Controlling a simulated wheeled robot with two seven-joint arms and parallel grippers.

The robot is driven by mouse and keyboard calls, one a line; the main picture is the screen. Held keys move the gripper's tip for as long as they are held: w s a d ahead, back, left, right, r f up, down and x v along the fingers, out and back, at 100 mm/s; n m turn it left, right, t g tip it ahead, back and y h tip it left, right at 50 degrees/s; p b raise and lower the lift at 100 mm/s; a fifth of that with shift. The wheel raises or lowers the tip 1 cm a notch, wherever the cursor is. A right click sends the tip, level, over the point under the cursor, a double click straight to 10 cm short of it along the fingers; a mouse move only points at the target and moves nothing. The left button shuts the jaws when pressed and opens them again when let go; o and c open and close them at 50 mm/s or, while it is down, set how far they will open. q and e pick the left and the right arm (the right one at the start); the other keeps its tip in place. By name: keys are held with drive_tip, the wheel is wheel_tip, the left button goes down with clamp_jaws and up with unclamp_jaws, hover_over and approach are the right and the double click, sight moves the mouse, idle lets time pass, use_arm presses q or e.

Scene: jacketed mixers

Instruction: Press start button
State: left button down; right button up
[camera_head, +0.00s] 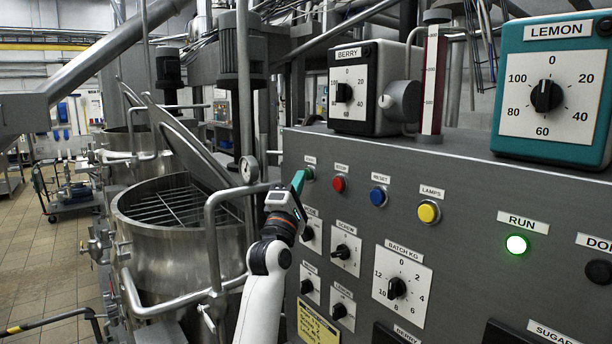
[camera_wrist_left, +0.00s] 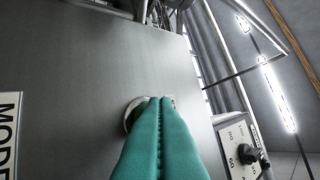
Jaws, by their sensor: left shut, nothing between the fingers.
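The start button, a small green button (camera_head: 309,173), is at the upper left of the grey control panel (camera_head: 465,180), left of the red button. Its small label above is too small to read. My left gripper (camera_head: 299,179) is shut and empty, its teal fingertips at the green button's left side. In the left wrist view the shut fingertips (camera_wrist_left: 159,100) cover most of a round button with a metal rim (camera_wrist_left: 131,113). I cannot tell whether they touch it. The RUN lamp (camera_head: 517,244) glows green. My right gripper is not in view.
Red (camera_head: 339,184), blue (camera_head: 378,196) and yellow (camera_head: 429,212) buttons run right along the panel. Several dials, including BATCH KG (camera_head: 397,287), sit below. BERRY (camera_head: 350,95) and LEMON (camera_head: 548,95) dial boxes stand on top. A steel mixer (camera_head: 175,240) with pipe rails is left of my arm.

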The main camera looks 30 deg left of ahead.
use_arm(q)
drive_tip(key=shift+s+a, duration=0.2)
drive_tip(key=shift+s, duration=0.35)
drive_tip(key=shift+s, duration=0.1)
drive_tip(key=s, duration=0.1)
drive_tip(key=s+a, duration=0.1)
drive_tip(key=s, duration=0.2)
drive_tip(key=shift+s+a, duration=0.25)
drive_tip(key=shift+a, duration=0.1)
idle(0.5)
